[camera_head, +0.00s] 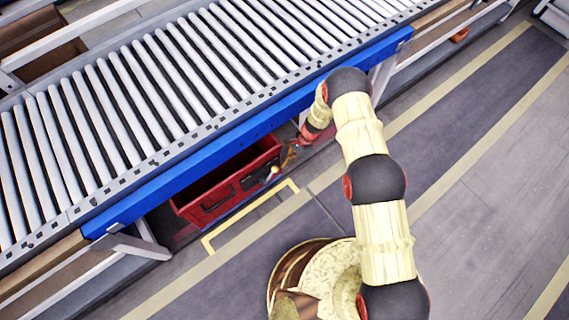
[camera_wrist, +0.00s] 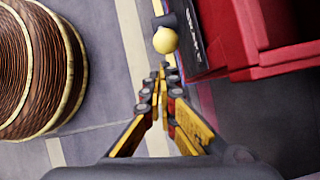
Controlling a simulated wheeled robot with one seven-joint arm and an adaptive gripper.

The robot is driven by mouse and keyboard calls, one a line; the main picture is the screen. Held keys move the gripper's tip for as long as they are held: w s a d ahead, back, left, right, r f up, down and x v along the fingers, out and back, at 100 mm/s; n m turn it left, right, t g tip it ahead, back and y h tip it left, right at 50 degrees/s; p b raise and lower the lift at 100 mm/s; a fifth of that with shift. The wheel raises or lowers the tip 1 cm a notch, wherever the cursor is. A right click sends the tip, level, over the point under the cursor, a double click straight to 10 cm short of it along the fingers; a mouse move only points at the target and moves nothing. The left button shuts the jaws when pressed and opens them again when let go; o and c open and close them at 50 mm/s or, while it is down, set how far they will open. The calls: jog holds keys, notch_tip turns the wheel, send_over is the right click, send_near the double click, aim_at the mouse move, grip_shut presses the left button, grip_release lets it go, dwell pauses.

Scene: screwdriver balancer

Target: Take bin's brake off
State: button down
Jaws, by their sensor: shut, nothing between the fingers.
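The red bin (camera_head: 225,188) stands on the floor under the blue-edged conveyor. Its red wall fills the upper right of the wrist view (camera_wrist: 285,68). A yellow ball knob (camera_wrist: 165,40), apparently the brake handle, sits beside a dark part (camera_wrist: 167,20) at the bin's side. The knob also shows small at the bin's right front corner in the head view (camera_head: 274,171). My gripper (camera_wrist: 162,70) is shut and empty, its fingertips just short of the knob in the picture. I cannot tell if they touch it. In the head view my gripper (camera_head: 286,160) is beside that corner.
The roller conveyor (camera_head: 150,90) and its blue rail (camera_head: 250,133) hang over the bin. A grey support leg (camera_head: 138,240) stands to the left. Yellow floor lines (camera_head: 250,215) mark the bin's front. The grey floor at right (camera_head: 480,190) is clear.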

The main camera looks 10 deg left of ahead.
jog(key=w+d+p+v, duration=0.1)
jog(key=p+v, duration=0.3)
jog(key=v, duration=0.6)
jog(key=shift+d, duration=0.2)
jog(key=shift+f, duration=0.1)
